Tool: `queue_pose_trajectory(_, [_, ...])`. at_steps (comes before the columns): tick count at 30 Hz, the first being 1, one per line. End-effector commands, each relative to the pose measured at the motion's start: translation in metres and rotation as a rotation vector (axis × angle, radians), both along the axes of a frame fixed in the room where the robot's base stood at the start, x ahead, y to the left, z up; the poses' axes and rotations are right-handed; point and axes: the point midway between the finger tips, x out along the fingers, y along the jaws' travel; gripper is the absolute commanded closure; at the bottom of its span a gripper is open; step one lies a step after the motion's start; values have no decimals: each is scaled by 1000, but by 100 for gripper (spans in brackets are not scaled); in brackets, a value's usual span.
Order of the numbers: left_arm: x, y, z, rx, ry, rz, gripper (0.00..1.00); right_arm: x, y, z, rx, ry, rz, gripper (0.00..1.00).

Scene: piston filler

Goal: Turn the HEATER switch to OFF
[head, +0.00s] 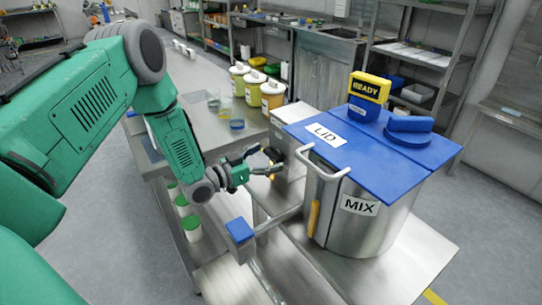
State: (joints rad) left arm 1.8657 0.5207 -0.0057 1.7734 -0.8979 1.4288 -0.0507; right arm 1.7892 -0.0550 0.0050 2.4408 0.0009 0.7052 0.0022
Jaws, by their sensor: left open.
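My left gripper (268,160) reaches in from the left on its green arm. Its dark fingers are spread, and nothing shows between them. It is at the left side of the metal machine, close to a grey box (292,165) beside the tank. Small dark and yellow parts show at the fingertips; I cannot tell whether one of them is the HEATER switch. No HEATER label or switch position is readable. The tank (365,235) has a MIX label and a blue LID-marked cover (345,150). My right gripper is not in view.
A silver handle (325,168) stands out at the cover's front left. A metal arm with a blue block (240,230) juts out below my gripper. A yellow READY display (369,87) stands on top. Several yellow tubs (272,95) and cups are on the table behind.

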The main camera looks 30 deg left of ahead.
Motion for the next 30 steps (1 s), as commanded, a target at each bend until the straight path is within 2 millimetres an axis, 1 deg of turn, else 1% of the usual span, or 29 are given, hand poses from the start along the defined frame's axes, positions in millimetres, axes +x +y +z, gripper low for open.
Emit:
queue_pose_trajectory(1, [6,-2,0,1,-1,0,17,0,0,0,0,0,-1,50])
queue_pose_trajectory(3, [12,-2,-2,-1,0,1,17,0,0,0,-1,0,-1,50])
queue_pose_trajectory(6, [17,-1,-3,-6,1,2,17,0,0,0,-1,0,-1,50])
queue_pose_trajectory(15, [18,-1,-3,-6,0,2,17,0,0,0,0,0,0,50])
queue_pose_trajectory(17, [18,-2,-3,-6,1,2,38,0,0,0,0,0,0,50])
queue_pose_trajectory(18, [19,-2,-3,-6,1,2,52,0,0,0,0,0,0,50])
queue_pose_trajectory(19, [19,-2,-2,-5,1,3,63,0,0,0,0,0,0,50])
queue_pose_trajectory(20, [19,-3,-2,-3,0,4,68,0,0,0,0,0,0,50])
queue_pose_trajectory(30, [22,-2,0,-7,-8,2,67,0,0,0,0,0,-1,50])
